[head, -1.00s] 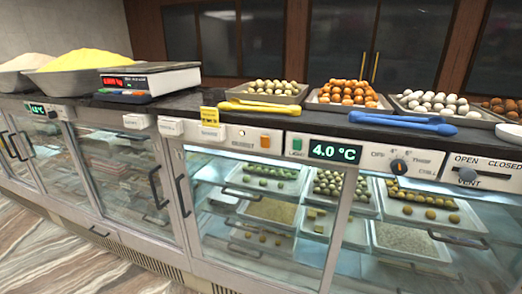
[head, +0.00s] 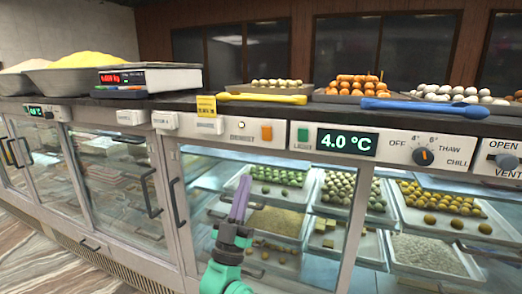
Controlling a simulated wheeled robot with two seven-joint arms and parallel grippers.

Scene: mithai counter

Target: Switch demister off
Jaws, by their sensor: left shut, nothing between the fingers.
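The control strip of the glass counter carries a small round white spot (head: 241,125) above a label that seems to read DEMIST. Just right of it is an orange rocker switch (head: 267,131); its on or off position is too small to tell. My left gripper (head: 241,192), with purple fingers and a green wrist, points up in front of the glass. Its fingers are shut and empty. The tips are below and left of the orange switch, apart from it in the picture. My right gripper is not in view.
A green switch (head: 303,135) marked LIGHT, a 4.0 °C display (head: 347,142) and a rotary knob (head: 423,156) sit right along the strip. A yellow tag (head: 206,106) hangs left. Yellow tongs (head: 262,98) and blue tongs (head: 425,106) lie on the countertop.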

